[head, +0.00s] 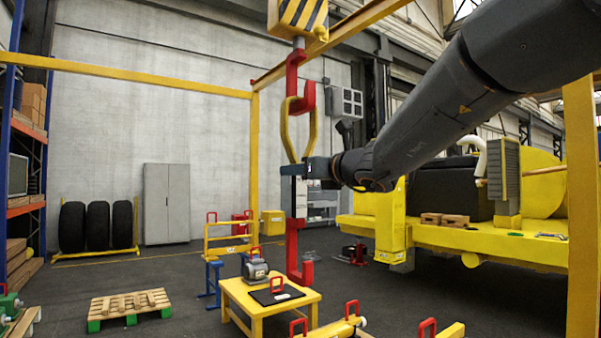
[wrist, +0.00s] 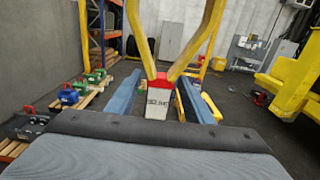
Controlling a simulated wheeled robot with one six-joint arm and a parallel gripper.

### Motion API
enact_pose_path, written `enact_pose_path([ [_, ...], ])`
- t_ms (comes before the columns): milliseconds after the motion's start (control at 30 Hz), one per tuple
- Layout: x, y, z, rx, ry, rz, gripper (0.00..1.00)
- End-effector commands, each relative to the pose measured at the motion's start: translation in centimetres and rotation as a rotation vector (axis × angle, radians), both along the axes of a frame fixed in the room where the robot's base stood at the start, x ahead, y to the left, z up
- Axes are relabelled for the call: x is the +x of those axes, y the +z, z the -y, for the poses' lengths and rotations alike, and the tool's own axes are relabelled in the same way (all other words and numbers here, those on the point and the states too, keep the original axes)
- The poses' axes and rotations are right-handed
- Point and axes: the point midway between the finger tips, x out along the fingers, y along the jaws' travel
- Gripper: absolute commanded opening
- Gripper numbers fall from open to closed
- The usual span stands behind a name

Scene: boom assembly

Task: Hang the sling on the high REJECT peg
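The yellow sling (head: 286,131) hangs as a loop from the red hook (head: 293,80) under the striped crane block (head: 298,15). In the wrist view its two yellow legs (wrist: 205,40) meet at a red collar above a pale tag (wrist: 158,104); the lettering is blurred. Below in the head view are a white section and a lower red hook (head: 292,250). My gripper (head: 292,167) is level with the loop's bottom. Its blue fingers (wrist: 160,82) stand on either side of the tag, with visible gaps. I cannot identify the REJECT peg.
A yellow table (head: 252,305) with a motor and black plate stands below. Yellow gantry posts (head: 582,210) frame the area. A yellow vehicle (head: 500,240) stands at right. A pallet (head: 130,305) lies at left, with open floor behind it.

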Motion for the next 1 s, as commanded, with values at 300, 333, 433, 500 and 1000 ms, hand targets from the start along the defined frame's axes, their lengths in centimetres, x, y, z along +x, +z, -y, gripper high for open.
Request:
enact_pose_path([
  [300,0.0,0.0,0.0,0.001,0.000,-0.001,0.47],
  [333,0.0,0.0,0.0,0.001,0.000,-0.001,0.47],
  [433,0.0,0.1,0.0,0.001,0.000,-0.002,0.47],
  [500,-0.9,0.0,0.7,0.001,-0.001,0.004,0.47],
  [1000,-5.9,-1.0,4.4,0.001,-0.001,0.000,0.47],
])
